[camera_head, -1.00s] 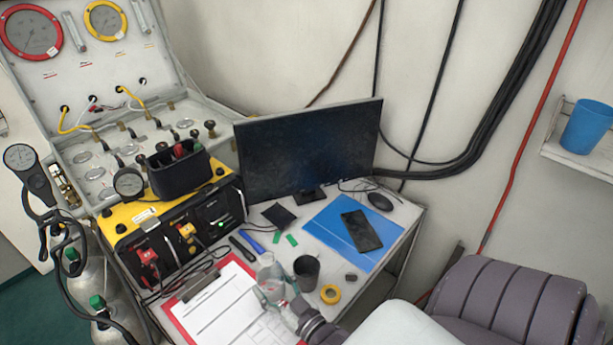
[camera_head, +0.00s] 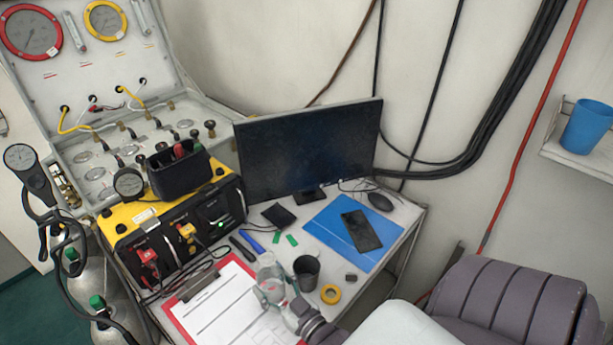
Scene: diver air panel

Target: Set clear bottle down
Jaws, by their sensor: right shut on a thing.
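The clear bottle (camera_head: 268,270) is a see-through, pale vessel near the front of the desk, between the red clipboard and a dark cup. It looks upright. My right gripper (camera_head: 272,296) comes in from the lower right and is shut on the bottle's lower part. The fingers partly cover the bottle, and I cannot tell whether its base touches the desk. My left gripper is not in view.
A red clipboard (camera_head: 185,318) lies left. A monitor (camera_head: 308,150), a blue mat (camera_head: 366,257) with a phone, and a black-yellow box (camera_head: 165,228) are behind.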

